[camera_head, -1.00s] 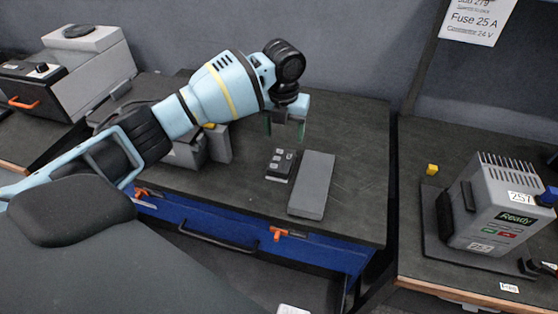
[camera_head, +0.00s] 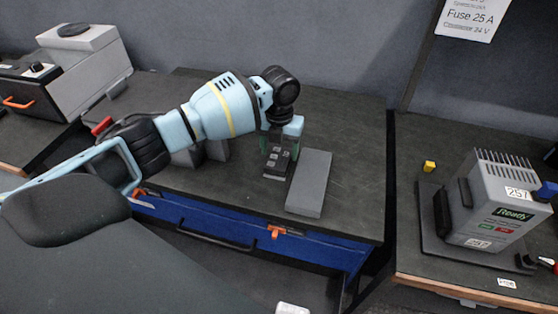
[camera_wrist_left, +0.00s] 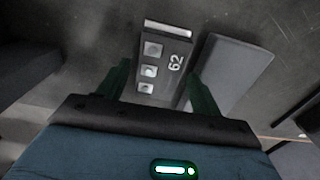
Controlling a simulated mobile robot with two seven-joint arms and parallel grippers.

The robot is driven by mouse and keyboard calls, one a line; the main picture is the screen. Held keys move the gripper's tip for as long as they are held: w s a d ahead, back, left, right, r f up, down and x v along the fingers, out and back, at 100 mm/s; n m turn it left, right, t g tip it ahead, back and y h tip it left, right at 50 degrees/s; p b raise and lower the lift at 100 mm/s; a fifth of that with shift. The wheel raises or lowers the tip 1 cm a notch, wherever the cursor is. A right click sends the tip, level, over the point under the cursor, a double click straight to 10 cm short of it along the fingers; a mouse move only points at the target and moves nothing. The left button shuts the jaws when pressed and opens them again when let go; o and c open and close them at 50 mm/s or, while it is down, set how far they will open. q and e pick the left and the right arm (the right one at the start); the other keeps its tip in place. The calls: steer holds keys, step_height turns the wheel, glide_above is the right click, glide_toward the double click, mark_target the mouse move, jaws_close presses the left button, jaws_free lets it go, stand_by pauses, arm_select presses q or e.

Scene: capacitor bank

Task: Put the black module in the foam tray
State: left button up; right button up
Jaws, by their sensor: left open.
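The black module (camera_head: 276,163) is a small dark block with several pale buttons, lying on the dark workbench. In the left wrist view the module (camera_wrist_left: 163,62) shows the number 62 and a pale strip at its far end. My left gripper (camera_head: 280,150) is open over the module, with one green finger on each side of it in the left wrist view (camera_wrist_left: 160,82); I cannot tell whether they touch it. A flat grey slab (camera_head: 310,184) lies just right of the module; I cannot tell whether it is the foam tray. My right gripper is not in view.
A grey unit reading Ready (camera_head: 495,205) and a small yellow block (camera_head: 429,167) stand on the right bench. A grey machine (camera_head: 85,60) stands at the far left. Blue drawers with orange latches (camera_head: 277,231) front the middle bench. Bench right of the slab is clear.

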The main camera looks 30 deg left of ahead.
arm_select(q)
steer(key=shift+f, duration=0.8)
steer(key=shift+c, duration=0.2)
steer(key=shift+r, duration=0.1)
steer(key=c, duration=1)
steer(key=shift+c, duration=0.2)
steer(key=shift+r, duration=0.4)
steer(key=r, duration=0.2)
steer(key=shift+s+r, duration=0.2)
steer(key=shift+r, duration=0.2)
steer(key=s+d, duration=0.2)
steer(key=s, duration=0.3)
steer(key=s+d+r+p, duration=0.1)
steer(key=s, duration=0.3)
steer(key=s+d, duration=0.2)
steer(key=s, duration=0.3)
steer(key=shift+s+d+r+p, duration=0.15)
steer(key=shift+s+d+p, duration=0.15)
steer(key=shift+d, duration=0.05)
